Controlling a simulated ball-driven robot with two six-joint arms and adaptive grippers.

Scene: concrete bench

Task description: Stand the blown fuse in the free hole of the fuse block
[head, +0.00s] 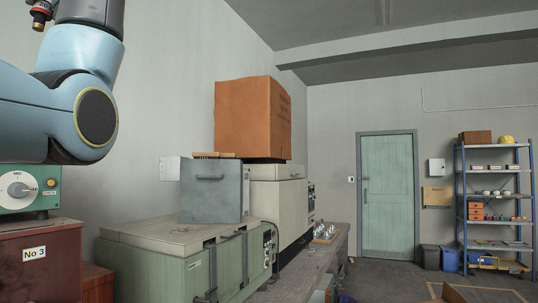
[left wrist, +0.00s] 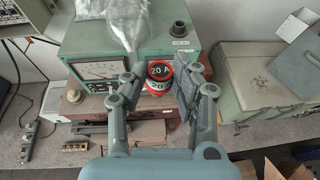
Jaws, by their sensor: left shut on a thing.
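In the left wrist view my left gripper (left wrist: 158,82) has a finger on each side of a short red and black fuse (left wrist: 159,77) marked "20 A". It is shut on this fuse, which shows upright in the picture, in front of a green meter box. I cannot make out the fuse block or its free hole for certain in either view. My right gripper is in neither view.
The green meter box (left wrist: 95,48) stands close behind the fuse, with clear plastic-like material over it. Small fittings (left wrist: 74,147) lie on the bench at lower left. In the head view a green cabinet (head: 160,268) and an orange-brown carton (head: 245,115) stand along the wall.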

